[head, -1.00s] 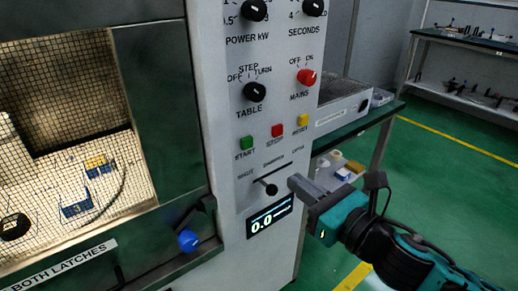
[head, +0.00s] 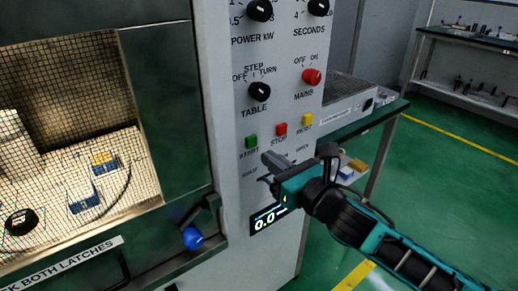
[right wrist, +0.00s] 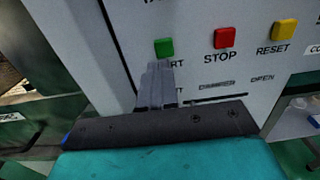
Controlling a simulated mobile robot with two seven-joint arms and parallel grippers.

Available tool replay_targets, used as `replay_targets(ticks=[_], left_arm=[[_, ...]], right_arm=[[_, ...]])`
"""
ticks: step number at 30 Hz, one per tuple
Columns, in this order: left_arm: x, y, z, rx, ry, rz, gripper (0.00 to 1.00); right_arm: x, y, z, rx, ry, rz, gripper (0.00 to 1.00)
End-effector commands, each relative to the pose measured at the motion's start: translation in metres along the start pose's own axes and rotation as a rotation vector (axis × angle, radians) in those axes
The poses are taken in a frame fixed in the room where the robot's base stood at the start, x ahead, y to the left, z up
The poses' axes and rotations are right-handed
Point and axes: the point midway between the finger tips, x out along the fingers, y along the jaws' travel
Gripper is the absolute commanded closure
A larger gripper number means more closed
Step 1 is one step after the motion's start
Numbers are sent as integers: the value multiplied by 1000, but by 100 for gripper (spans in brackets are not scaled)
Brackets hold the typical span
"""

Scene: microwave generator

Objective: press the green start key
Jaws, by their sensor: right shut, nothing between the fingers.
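The green start key (head: 251,141) is a small square button on the grey control panel (head: 228,180), left of the red stop key (head: 281,129) and the yellow reset key (head: 308,119). My right gripper (head: 268,158) is shut and empty, its fingertips just below and slightly right of the green key in the head view. In the right wrist view the fingertips (right wrist: 160,66) lie just under the green key (right wrist: 164,47) and cover part of the START label. I cannot tell whether they touch the panel. My left gripper is not in view.
Knobs sit above the keys, including the red mains knob (head: 312,76). A display (head: 266,219) reading 0.0 is below, partly behind my right gripper. The meshed door (head: 165,110) with a blue latch knob (head: 193,238) is at left. A bench (head: 385,112) stands behind at right.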

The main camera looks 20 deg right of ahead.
Motion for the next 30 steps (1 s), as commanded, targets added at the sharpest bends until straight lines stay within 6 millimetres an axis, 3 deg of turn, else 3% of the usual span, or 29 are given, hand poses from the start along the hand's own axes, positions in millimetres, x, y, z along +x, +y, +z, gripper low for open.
replay_targets(ticks=[3, 9, 23, 30], left_arm=[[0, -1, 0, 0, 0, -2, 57], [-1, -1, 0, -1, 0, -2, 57], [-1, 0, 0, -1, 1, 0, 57], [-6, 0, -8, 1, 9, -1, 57]], right_arm=[[21, 0, 1, 2, -3, 0, 100], [43, 0, 0, 1, -1, -1, 100], [50, 0, 0, 0, 1, 0, 100], [68, 0, 3, -2, -2, 0, 100]])
